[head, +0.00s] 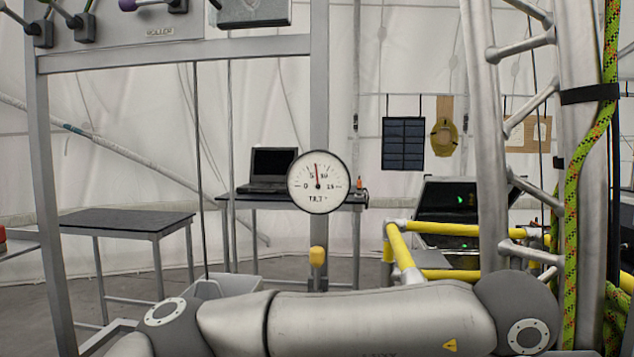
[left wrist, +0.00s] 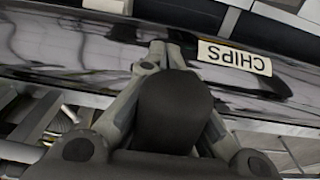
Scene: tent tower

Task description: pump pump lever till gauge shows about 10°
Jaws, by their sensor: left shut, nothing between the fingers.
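The round white gauge (head: 332,197), marked TILT, faces me on a grey post. Its red needle leans slightly left of upright, between the 5 and 10 marks. Neither gripper's fingers show in the head view, and my right gripper is not in view.
A panel marked ROLLER (head: 190,29) with levers is at upper left. Yellow railings (head: 402,252), a metal truss and a green rope (head: 572,200) stand at right. A laptop (head: 268,170) is on a table behind. The wrist view shows a CHIPS label (left wrist: 234,57), upside down.

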